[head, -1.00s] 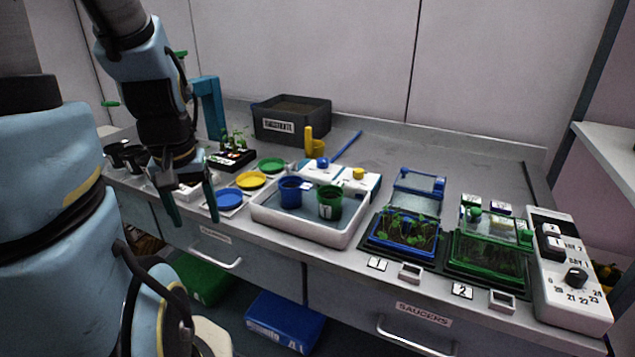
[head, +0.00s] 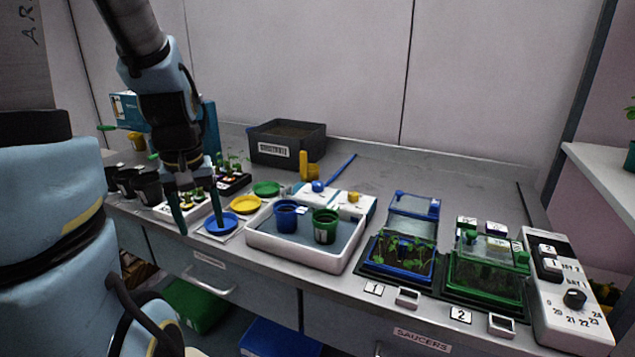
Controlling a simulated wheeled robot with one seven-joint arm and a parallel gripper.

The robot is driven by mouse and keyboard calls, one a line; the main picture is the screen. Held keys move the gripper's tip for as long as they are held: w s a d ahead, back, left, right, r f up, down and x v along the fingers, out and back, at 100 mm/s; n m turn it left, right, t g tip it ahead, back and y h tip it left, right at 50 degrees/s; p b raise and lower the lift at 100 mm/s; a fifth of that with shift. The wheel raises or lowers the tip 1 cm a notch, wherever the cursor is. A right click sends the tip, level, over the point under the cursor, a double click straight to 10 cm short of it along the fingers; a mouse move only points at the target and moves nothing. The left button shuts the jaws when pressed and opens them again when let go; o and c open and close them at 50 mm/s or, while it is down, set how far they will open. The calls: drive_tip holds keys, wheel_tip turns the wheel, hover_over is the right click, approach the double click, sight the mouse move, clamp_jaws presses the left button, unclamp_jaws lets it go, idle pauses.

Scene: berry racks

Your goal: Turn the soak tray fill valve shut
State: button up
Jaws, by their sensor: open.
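The soak tray (head: 298,257) is a white tray on the bench, with a blue pot (head: 287,219) and a green pot (head: 325,228) standing in it. Just behind it are white housings with a blue knob (head: 318,186) and a yellow knob (head: 353,197). No label shows which knob is the fill valve, and its setting is too small to read. My gripper (head: 199,222) points down, open and empty, left of the tray and well apart from both knobs. One finger overlaps the blue saucer in the picture; contact cannot be told.
Blue (head: 221,224), yellow (head: 245,204) and green (head: 266,188) saucers lie left of the tray. A dark substrate bin (head: 286,143) with a yellow scoop (head: 309,169) stands behind. Lidded blue and green seedling trays and a dial panel (head: 567,290) are at right.

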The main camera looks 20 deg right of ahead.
drive_tip(key=w+d+r+n, duration=0.2)
drive_tip(key=w+d+n, duration=0.1)
drive_tip(key=w+d, duration=0.45)
wheel_tip(320, 180, up, 6)
drive_tip(key=f+n+g+b, duration=0.1)
drive_tip(key=n+b, duration=0.1)
drive_tip(key=n, duration=0.4)
hover_over(318, 183)
wheel_tip(318, 183, down, 10)
drive_tip(key=shift+s+r+p, duration=0.1)
drive_tip(key=shift+p, duration=0.6)
drive_tip(key=shift+c, duration=0.3)
clamp_jaws()
